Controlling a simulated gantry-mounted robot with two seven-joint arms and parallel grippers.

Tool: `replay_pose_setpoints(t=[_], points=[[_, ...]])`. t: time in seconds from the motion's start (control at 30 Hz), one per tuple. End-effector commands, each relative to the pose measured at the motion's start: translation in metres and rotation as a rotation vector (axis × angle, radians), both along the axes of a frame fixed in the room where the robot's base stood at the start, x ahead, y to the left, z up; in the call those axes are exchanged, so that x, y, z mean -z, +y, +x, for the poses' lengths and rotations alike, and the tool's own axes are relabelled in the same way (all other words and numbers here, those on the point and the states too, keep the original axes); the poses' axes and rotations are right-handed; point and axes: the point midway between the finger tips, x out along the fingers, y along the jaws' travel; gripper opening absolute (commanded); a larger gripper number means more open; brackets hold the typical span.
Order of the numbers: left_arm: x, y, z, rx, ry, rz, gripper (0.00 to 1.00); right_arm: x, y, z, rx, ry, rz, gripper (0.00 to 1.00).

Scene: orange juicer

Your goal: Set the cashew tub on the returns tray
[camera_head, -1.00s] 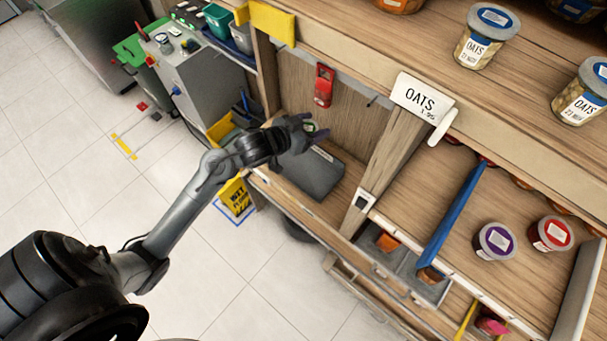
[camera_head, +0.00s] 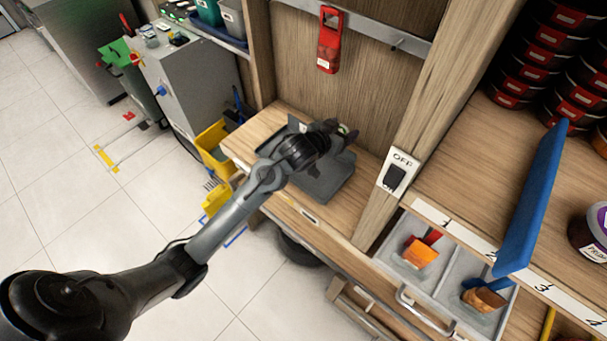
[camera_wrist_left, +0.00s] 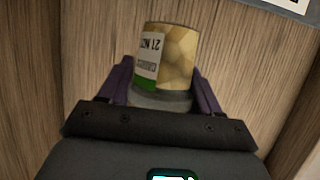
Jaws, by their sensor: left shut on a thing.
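The cashew tub (camera_wrist_left: 176,58) shows in the left wrist view with tan nut-patterned sides and a white and green label. It appears upside down in that picture. My left gripper (camera_wrist_left: 168,92) is shut on it, with a purple-lined finger on each side. In the head view my left gripper (camera_head: 338,137) is over the dark grey returns tray (camera_head: 323,185) on the wooden counter. There the tub is mostly hidden by the gripper. I cannot tell the gap between tub and tray. My right gripper is not in view.
A wooden post with an OFF switch (camera_head: 395,178) stands right of the tray. A red holder (camera_head: 329,40) hangs on the back panel. A blue divider (camera_head: 533,200) and dark stacked tubs (camera_head: 550,50) are at right. A yellow bucket (camera_head: 213,142) is on the floor at left.

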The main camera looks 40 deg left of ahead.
Motion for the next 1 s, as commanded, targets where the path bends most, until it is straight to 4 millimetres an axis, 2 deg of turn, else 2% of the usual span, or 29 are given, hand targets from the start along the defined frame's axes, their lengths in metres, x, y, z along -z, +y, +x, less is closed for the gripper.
replay_pose_setpoints(t=[0.03,0.1,0.3,0.47,0.57,0.8,1.0], points=[[0.012,-0.003,0.004,0.004,-0.005,-0.002,0.32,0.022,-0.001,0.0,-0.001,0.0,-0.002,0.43],[0.014,-0.006,0.008,0.007,-0.005,-0.002,0.32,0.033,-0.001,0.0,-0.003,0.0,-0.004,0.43],[0.016,-0.009,0.014,0.01,-0.003,-0.002,0.32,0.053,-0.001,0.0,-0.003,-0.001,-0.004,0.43],[0.02,-0.003,0.013,0.008,0.0,-0.001,0.32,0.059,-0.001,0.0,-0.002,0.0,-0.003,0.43],[0.027,0.009,0.007,0.009,0.001,0.0,0.32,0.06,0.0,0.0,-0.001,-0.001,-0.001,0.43],[0.057,0.05,-0.017,0.008,0.003,0.0,0.32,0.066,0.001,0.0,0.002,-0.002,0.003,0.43],[0.076,0.079,-0.034,0.009,0.002,0.002,0.32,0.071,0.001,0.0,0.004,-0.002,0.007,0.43]])
